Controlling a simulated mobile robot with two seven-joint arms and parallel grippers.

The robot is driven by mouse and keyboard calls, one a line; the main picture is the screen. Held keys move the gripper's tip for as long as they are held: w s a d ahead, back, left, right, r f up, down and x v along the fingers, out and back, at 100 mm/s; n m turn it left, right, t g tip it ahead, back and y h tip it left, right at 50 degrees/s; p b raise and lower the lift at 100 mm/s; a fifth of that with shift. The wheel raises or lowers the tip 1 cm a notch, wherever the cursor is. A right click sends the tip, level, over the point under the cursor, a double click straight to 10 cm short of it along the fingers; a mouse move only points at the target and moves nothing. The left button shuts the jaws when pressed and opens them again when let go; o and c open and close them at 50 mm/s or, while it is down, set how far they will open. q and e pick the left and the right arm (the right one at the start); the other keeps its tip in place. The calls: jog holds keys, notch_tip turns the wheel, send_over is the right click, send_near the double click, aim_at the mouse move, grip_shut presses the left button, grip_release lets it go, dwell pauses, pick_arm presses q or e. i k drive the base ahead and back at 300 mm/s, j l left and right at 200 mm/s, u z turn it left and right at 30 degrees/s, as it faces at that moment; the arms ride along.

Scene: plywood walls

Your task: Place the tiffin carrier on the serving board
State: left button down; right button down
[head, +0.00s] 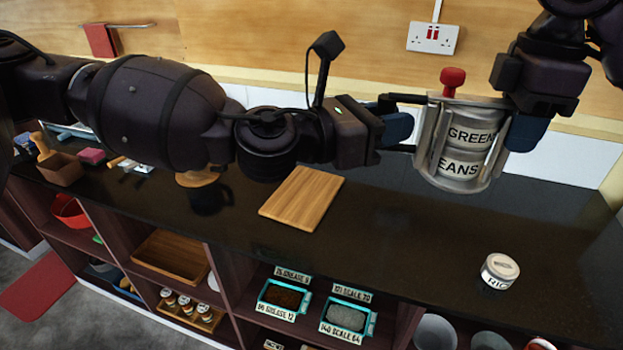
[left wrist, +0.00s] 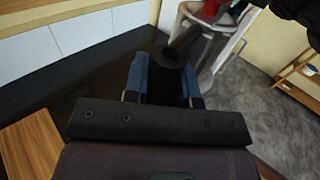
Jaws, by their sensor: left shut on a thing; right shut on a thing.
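The tiffin carrier (head: 462,158) is a metal stack with a label reading GREEN BEANS, a side frame and a red knob on top. It is upright at the right of the head view and looks raised off the counter. My left gripper (head: 408,122) is shut on its left side. My right gripper (head: 514,125) is shut on its right side; its fingertips are partly hidden. In the left wrist view the carrier (left wrist: 232,50) shows beyond my blue fingers. The serving board (head: 302,198), a bare wooden rectangle, lies on the counter left of the carrier.
The dark counter (head: 375,225) is clear between board and carrier. A round labelled tin (head: 499,271) stands at the front right. A mortar (head: 60,168) and small items are at the far left. Open shelves below hold a wooden tray (head: 172,257) and teal-rimmed boxes (head: 348,316).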

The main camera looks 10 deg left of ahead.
aim_at(295, 192)
jog(key=j+z, duration=0.1)
jog(key=j, duration=0.3)
jog(key=k+j, duration=0.15)
jog(key=j, duration=0.3)
jog(key=j+z, duration=0.15)
jog(key=j, duration=0.25)
jog(key=k+j, duration=0.15)
jog(key=j, duration=0.25)
jog(key=k+j+z, duration=0.15)
jog(key=j, duration=0.25)
jog(key=k+j, duration=0.1)
jog(key=j, duration=0.3)
jog(key=i+j+z, duration=0.05)
